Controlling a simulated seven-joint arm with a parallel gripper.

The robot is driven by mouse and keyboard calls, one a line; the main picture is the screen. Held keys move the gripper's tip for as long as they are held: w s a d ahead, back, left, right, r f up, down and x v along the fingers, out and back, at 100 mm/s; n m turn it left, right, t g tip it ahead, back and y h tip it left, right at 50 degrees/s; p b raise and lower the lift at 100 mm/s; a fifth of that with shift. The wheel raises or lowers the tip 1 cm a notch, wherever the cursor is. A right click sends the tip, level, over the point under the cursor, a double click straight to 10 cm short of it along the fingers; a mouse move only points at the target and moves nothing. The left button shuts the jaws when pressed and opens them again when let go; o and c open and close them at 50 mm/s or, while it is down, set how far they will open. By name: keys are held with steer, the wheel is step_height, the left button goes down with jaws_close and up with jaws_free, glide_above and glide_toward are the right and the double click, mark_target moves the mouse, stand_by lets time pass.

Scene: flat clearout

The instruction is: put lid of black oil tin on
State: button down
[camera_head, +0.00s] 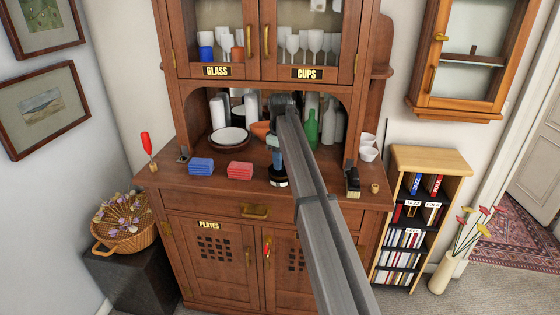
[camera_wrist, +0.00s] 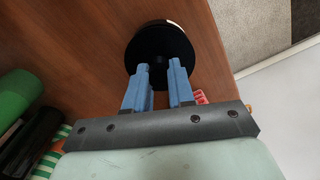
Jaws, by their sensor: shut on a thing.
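The black oil tin (camera_head: 278,183) stands near the front edge of the cabinet counter, with a pale band low on its side. My gripper (camera_head: 276,168) points down directly above it. In the wrist view, a round black lid (camera_wrist: 148,42) lies below the blue fingers, with its small knob between the fingertips (camera_wrist: 160,70). The fingers are shut on that knob. A pale strip of the tin (camera_wrist: 177,24) shows past the lid's edge. The lid covers the tin's top from this angle; I cannot tell whether it is fully seated.
Blue blocks (camera_head: 201,166) and red blocks (camera_head: 240,170) lie left of the tin. A dark object (camera_head: 353,183) and a small cork-coloured piece (camera_head: 375,188) stand to the right. Plates (camera_head: 229,137), an orange bowl (camera_head: 261,129) and a green bottle (camera_head: 312,130) are in the niche behind.

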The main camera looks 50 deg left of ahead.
steer(key=shift+f, duration=0.7)
stand_by(0.6)
steer(key=c, duration=0.9)
jaws_free()
steer(key=shift+r, duration=0.1)
step_height(320, 180, up, 14)
steer(key=shift+f, duration=0.15)
